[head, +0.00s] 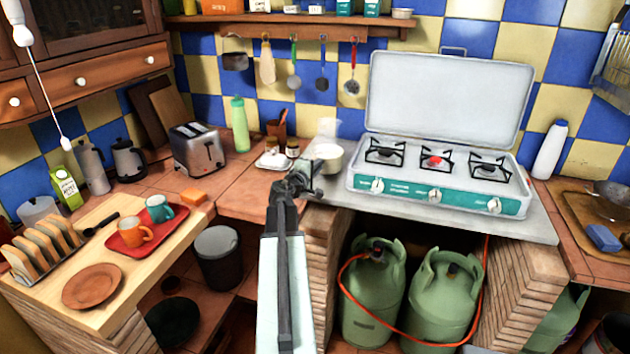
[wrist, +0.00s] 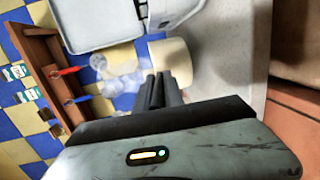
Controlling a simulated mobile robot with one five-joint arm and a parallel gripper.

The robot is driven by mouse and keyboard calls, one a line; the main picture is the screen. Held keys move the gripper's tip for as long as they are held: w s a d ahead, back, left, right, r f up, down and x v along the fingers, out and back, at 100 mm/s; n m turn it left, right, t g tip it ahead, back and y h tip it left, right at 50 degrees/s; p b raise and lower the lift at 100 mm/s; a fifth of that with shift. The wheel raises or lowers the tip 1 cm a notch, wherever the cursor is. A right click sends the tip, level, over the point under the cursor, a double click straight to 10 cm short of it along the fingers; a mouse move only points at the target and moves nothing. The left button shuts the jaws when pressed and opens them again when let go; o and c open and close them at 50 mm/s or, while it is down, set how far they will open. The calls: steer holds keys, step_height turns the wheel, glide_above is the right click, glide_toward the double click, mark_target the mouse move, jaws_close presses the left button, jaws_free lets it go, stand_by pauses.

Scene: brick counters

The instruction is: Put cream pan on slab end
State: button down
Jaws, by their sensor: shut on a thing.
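The cream pan (head: 328,159) is at the left end of the grey slab (head: 345,205), left of the camping stove (head: 440,198). My gripper (head: 308,184) is just in front of the pan. In the wrist view the pan (wrist: 174,60) is right beyond the fingertips of my gripper (wrist: 161,82), which are close together. The gripper is shut on the pan, apparently at its handle, which the fingers hide. The pan looks upright. I cannot tell whether its base touches the slab (wrist: 228,65) or hangs just above it.
The stove's raised lid (head: 445,95) stands behind its burners. Small jars on a white tray (head: 272,162) and a green bottle (head: 239,125) are left of the pan. Two gas cylinders (head: 372,295) stand below the slab. Utensils hang on the wall behind.

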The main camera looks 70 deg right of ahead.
step_height(320, 180, down, 3)
steer(key=shift+r+b, duration=0.1)
steer(key=shift+b, duration=0.7)
steer(key=shift+r, duration=0.2)
steer(key=c, duration=1.9)
jaws_free()
steer(key=shift+f, duration=0.2)
steer(key=o, duration=0.4)
steer(key=shift+r, duration=0.1)
steer(key=shift+o, duration=0.2)
steer(key=shift+a+r+p, duration=0.2)
steer(key=shift+p, duration=0.1)
steer(key=a, duration=0.7)
steer(key=shift+w+r+p, duration=0.3)
steer(key=shift+r+p, duration=0.15)
